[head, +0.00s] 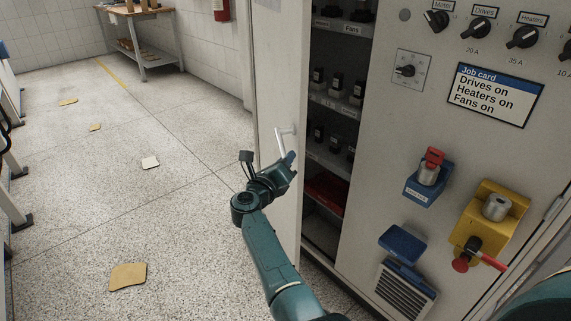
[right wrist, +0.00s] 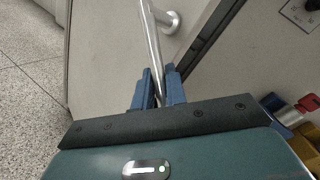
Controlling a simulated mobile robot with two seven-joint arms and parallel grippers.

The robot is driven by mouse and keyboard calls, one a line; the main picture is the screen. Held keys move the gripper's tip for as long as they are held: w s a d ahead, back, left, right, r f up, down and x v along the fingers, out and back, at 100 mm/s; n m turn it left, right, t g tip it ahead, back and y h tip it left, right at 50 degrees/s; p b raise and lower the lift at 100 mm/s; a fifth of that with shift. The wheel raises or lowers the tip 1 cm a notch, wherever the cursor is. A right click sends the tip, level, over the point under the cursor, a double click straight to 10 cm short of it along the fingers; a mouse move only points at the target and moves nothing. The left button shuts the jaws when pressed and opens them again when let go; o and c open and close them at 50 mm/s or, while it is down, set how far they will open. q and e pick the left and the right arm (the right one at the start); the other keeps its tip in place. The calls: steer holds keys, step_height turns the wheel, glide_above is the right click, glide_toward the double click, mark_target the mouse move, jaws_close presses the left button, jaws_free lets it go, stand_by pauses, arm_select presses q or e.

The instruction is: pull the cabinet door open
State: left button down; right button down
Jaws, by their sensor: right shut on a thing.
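The cabinet door (head: 273,75) stands partly open, swung out to the left of the cabinet. Its metal bar handle (head: 281,145) is on the door's face and also shows in the right wrist view (right wrist: 152,45). My right gripper (head: 289,160) is at the lower part of the handle. In the right wrist view its blue fingers (right wrist: 160,88) are closed around the bar. The dark cabinet interior (head: 335,75) shows through the gap, with shelves of small labelled parts. My left gripper is not in view.
The cabinet front at right carries rotary switches (head: 437,19), a job card (head: 494,95), a blue holder with a red lock (head: 429,176) and a yellow box (head: 492,215). A workbench (head: 140,30) stands far back left. Floor left of the door is open, with a few flat pieces (head: 127,277).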

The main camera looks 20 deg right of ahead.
steer(key=shift+a, duration=0.1)
steer(key=c, duration=1.4)
jaws_free()
steer(key=shift+c, duration=0.2)
steer(key=shift+s, duration=0.1)
